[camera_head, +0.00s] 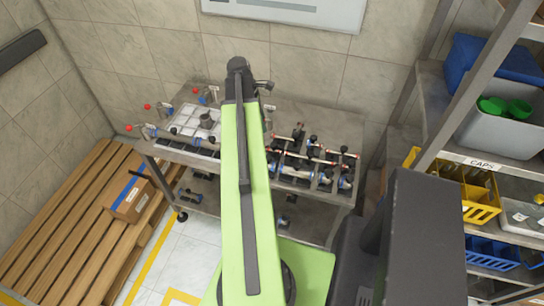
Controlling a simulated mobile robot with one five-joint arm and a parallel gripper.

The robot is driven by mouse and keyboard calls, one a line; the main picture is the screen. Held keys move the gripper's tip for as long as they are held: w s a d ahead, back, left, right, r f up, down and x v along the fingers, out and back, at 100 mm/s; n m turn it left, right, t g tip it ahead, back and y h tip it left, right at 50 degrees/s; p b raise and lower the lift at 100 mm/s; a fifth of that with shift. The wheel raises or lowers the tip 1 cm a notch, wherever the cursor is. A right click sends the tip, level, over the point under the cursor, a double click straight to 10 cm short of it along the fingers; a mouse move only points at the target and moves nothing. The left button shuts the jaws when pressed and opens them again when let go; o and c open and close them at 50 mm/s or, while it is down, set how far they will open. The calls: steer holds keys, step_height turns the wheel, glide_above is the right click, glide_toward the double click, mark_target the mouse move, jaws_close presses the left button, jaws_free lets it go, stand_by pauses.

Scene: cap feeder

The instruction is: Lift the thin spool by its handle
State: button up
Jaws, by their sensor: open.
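A grey work table (250,191) stands against the tiled wall. On its right half is a black rack with several small valve-like parts (310,160), with dark bodies, red-tipped bars and blue bits. I cannot tell which of them, if any, is the thin spool, and no handle can be made out for sure. My green arm (243,180) rises across the middle of the view and covers part of the table. My gripper does not show clearly; the arm seems to hide it.
A white gridded tray (184,124) with a grey cylinder (207,121) and red-knobbed clamps (149,107) is at the table's left. A cardboard box (130,199) lies on a wooden pallet (60,220). Shelves at right hold a grey bin (500,130) and a yellow bin (480,212).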

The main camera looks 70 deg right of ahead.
mark_target(273, 145)
steer(key=b+x, duration=1.1)
steer(key=x, duration=0.1)
steer(key=shift+w+b, duration=0.1)
steer(key=shift+b, duration=0.25)
steer(key=shift+d+f, duration=0.1)
steer(key=shift+f, duration=0.1)
steer(key=b+x, duration=0.5)
steer(key=shift+s+f, duration=0.15)
steer(key=shift+s, duration=0.15)
steer(key=shift+r, duration=0.2)
jaws_close()
